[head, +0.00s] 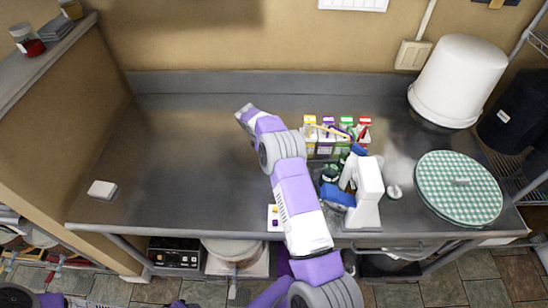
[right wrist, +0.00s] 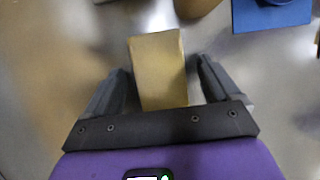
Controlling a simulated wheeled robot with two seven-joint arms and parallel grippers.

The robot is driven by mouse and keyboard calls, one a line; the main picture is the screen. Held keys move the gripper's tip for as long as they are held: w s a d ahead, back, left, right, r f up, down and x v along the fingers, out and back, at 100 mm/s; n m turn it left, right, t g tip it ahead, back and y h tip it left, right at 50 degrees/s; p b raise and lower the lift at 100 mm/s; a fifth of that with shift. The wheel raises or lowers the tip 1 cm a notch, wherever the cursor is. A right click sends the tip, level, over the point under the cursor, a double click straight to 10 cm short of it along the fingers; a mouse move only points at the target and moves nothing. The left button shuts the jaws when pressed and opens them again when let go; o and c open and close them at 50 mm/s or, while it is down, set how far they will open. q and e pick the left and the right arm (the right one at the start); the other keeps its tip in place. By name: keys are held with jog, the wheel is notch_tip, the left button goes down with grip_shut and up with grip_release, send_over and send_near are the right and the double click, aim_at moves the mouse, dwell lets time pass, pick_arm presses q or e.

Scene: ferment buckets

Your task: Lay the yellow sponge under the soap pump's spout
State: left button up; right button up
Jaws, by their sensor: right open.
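The yellow sponge (right wrist: 158,68) lies in the right wrist view as a tan-yellow block between the two fingers of my right gripper (right wrist: 161,72). The fingers are open, with a gap showing on each side of the sponge. In the head view my right arm reaches over the counter; its fingers and the sponge cannot be made out there. A dark green bottle (head: 329,174) stands right of the arm, partly hidden by other bottles; it may be the soap pump, but its spout is not clear. My left gripper is not in view.
Colourful cartons (head: 346,122) stand behind. A green checked round lid (head: 459,205) and white bucket (head: 458,82) are right. The left counter is mostly clear, with a white block (head: 102,189).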

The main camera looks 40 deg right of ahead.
jog(key=c, duration=1.1)
jog(key=shift+c, duration=0.3)
